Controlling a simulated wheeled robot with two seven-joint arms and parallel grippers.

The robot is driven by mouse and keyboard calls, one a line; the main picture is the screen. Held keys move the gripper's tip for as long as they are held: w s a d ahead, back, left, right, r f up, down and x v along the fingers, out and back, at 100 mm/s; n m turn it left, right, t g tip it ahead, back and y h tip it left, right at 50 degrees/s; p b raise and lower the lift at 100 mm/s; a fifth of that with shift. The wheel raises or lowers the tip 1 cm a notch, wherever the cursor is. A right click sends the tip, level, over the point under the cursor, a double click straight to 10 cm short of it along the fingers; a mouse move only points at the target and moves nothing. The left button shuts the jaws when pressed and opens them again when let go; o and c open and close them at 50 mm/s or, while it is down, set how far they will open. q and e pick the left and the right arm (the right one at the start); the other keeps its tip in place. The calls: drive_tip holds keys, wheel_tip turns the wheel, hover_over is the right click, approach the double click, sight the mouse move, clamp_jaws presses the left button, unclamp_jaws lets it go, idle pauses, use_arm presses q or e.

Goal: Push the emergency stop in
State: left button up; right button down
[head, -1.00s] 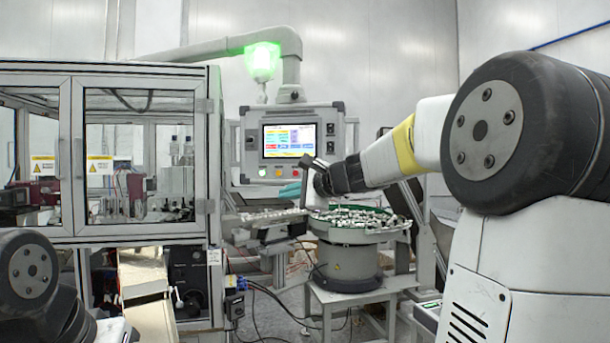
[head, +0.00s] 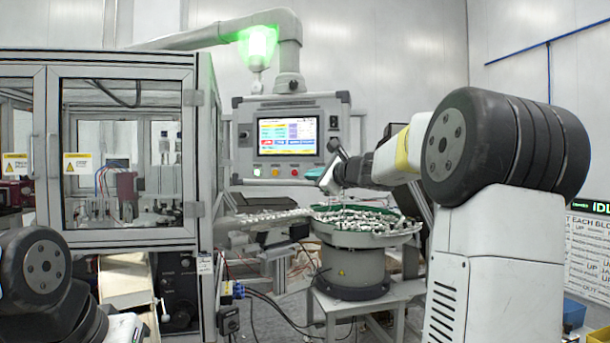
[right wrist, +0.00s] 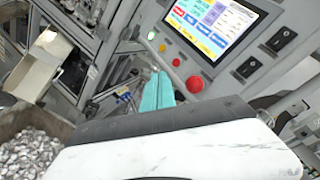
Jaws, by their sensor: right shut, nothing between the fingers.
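The emergency stop looks to be the larger red button (right wrist: 194,84) on the control panel's lower edge in the right wrist view. A smaller red button (right wrist: 176,62) sits beside it. In the head view the panel (head: 240,152) hangs at the middle, and I cannot make out the larger red button there. My right gripper (head: 315,173) is just in front of the panel's lower right. Its teal fingers (right wrist: 157,92) are shut and empty, left of the larger red button in the wrist picture. I cannot tell the gap in depth. My left gripper is out of view.
A lit touchscreen (head: 287,136) fills the panel's middle. A bowl feeder (head: 350,262) full of small parts stands below my right arm. A glazed machine enclosure (head: 125,80) occupies the left. A sign board (head: 590,250) stands at the far right.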

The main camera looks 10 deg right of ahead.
drive_tip(key=w+d, duration=0.3)
drive_tip(key=w, duration=0.5)
drive_tip(key=shift+d, duration=0.35)
idle(1.9)
drive_tip(key=shift+w+d, duration=0.2)
drive_tip(key=shift+w, duration=0.15)
drive_tip(key=shift+w+d, duration=0.15)
drive_tip(key=shift+w, duration=0.2)
idle(0.8)
drive_tip(key=shift+s+a, duration=0.35)
drive_tip(key=shift+s, duration=0.4)
drive_tip(key=shift+s, duration=0.1)
